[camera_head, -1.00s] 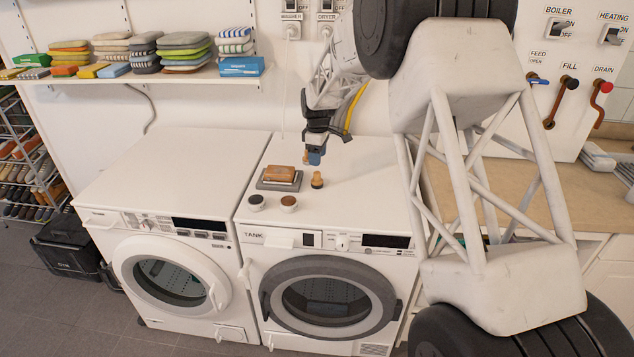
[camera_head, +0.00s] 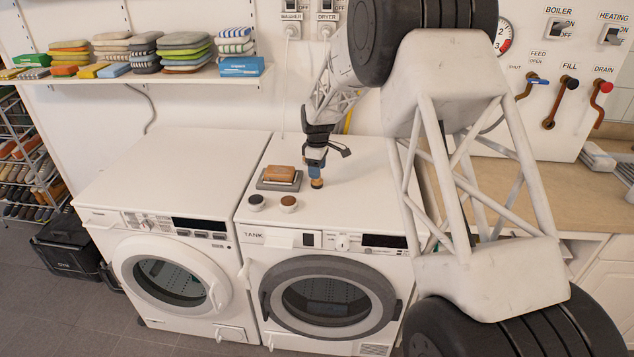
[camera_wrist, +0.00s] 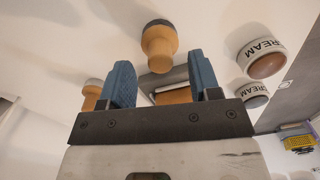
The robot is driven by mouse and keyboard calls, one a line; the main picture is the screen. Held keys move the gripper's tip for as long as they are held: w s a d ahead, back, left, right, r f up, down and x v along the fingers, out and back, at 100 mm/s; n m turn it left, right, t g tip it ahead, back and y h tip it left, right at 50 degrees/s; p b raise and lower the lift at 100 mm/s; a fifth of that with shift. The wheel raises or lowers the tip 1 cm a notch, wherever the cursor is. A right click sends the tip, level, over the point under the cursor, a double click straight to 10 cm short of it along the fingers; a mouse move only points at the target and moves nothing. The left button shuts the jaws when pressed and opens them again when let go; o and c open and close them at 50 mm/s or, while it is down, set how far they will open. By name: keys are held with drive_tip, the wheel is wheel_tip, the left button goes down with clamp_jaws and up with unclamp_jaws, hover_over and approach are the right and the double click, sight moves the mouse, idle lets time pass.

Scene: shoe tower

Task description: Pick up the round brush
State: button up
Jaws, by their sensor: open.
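The round brush (camera_head: 317,184) stands upright on top of the right-hand washing machine, wooden handle up and dark bristles down. My gripper (camera_head: 315,173) is directly above it, pointing down, and partly hides its handle. In the wrist view the brush (camera_wrist: 159,42) shows between and just beyond the two blue fingertips (camera_wrist: 161,66). The fingers are apart with gaps on both sides of the handle, and nothing is held. Whether the handle end is between the tips or just past them I cannot tell exactly.
A brown brush (camera_head: 279,173) lies on a grey block (camera_head: 290,184) left of the round brush. Two cream tins (camera_head: 256,202) (camera_head: 289,204) stand in front. In the wrist view a similar tan object (camera_wrist: 92,92) is partly behind the left finger. The machine top's right side is clear.

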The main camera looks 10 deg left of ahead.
drive_tip(key=shift+f, duration=1.3)
drive_tip(key=c, duration=1)
drive_tip(key=shift+r, duration=0.15)
drive_tip(key=shift+r, duration=0.6)
wheel_tip(320, 180, up, 2)
drive_tip(key=s+d, duration=0.1)
drive_tip(key=s, duration=0.4)
drive_tip(key=s+d+r, duration=0.1)
drive_tip(key=s+d, duration=0.1)
drive_tip(key=s, duration=0.3)
drive_tip(key=s+d, duration=0.2)
drive_tip(key=s, duration=0.3)
drive_tip(key=shift+s+r, duration=0.1)
drive_tip(key=shift+r, duration=0.15)
